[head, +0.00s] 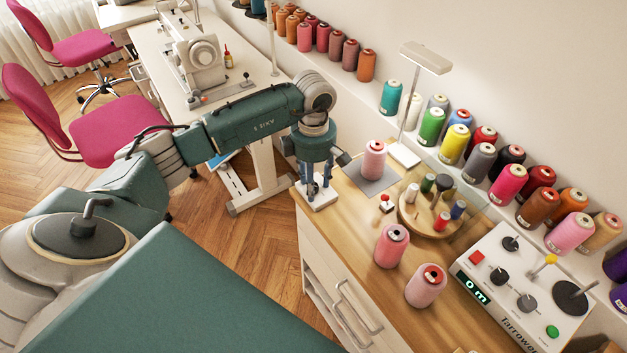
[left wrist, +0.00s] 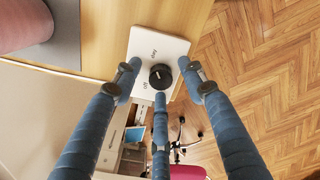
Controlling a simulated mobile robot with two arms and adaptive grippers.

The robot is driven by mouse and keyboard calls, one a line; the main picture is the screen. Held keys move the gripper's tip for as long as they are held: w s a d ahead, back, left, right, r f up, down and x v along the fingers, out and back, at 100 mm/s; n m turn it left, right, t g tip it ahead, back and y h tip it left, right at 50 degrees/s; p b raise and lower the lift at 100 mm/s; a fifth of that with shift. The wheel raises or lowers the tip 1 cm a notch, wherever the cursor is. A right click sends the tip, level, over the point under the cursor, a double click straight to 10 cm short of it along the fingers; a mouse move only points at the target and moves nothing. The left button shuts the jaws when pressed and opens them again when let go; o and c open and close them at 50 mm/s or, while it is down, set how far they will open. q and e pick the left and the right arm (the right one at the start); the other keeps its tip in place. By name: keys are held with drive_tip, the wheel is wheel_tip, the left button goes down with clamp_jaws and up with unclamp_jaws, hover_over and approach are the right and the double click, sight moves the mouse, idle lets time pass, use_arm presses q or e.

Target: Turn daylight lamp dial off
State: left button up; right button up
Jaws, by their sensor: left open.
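A white plate (left wrist: 171,49) with a round black dial (left wrist: 160,76) sits at the wooden counter's corner in the left wrist view. Labels reading "day" and "off" are printed beside the dial; its exact setting is hard to read. My left gripper (left wrist: 160,82) is open, its three blue fingers spread around the dial from above, with no clear contact. In the head view my left gripper (head: 315,188) points down over the white plate (head: 322,202), and its fingers hide the dial. A white desk lamp (head: 426,57) stands by the wall. My right gripper is out of view.
A pink spool (head: 374,160) stands on a grey mat (head: 371,184) just right of my left gripper. A round wooden spool holder (head: 427,220), two more pink spools and a control box (head: 520,290) are farther right. Floor lies left of the counter.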

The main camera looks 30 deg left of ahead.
use_arm(q)
clamp_jaws()
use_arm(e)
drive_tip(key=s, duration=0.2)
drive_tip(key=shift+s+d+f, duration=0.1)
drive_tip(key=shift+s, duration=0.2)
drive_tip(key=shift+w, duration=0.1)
